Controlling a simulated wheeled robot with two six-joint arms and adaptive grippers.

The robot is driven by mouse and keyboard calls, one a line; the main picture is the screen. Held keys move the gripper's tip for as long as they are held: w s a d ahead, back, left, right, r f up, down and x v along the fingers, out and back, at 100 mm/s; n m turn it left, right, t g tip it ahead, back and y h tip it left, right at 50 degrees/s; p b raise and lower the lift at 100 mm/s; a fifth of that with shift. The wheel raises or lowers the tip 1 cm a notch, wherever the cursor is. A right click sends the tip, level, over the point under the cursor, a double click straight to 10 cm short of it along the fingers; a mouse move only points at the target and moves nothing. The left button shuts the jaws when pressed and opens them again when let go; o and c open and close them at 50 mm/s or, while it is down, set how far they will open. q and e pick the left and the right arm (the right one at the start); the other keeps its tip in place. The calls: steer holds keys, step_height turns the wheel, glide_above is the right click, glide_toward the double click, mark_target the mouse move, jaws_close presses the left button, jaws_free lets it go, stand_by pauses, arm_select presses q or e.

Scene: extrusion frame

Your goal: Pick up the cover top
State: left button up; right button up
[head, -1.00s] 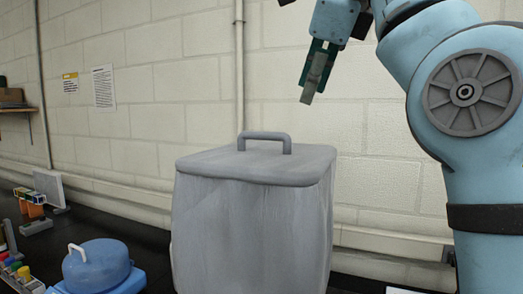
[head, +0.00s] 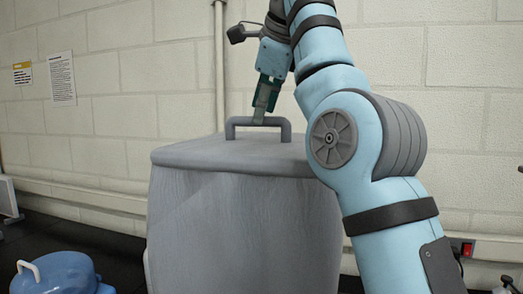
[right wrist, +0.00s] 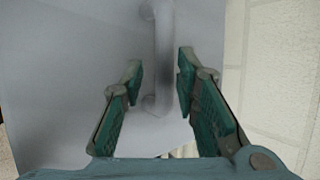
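The cover top (head: 200,155) is a grey lid with a raised grey handle (head: 238,121), lying flat on a tall grey bin (head: 240,235) in the middle of the head view. My right gripper (head: 261,118) points down at the handle. In the right wrist view the gripper (right wrist: 158,75) is open, its green fingers apart, with the lid's handle (right wrist: 163,60) running between and beyond the fingertips. I cannot tell whether a finger touches the handle. My left gripper is not in view.
A blue rounded container (head: 55,272) with a white handle stands at the lower left. A pale block wall (head: 130,110) with a vertical pipe (head: 219,60) is behind the bin. The dark surface left of the bin is partly clear.

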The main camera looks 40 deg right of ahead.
steer(key=x, duration=0.5)
steer(key=shift+w+b, duration=0.4)
steer(key=shift+w, duration=0.1)
steer(key=shift+s+r, duration=0.2)
steer(key=shift+s, duration=0.05)
steer(key=shift+c, duration=1)
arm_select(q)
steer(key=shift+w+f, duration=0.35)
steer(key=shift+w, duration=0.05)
arm_select(e)
steer(key=shift+s, duration=0.1)
jaws_close()
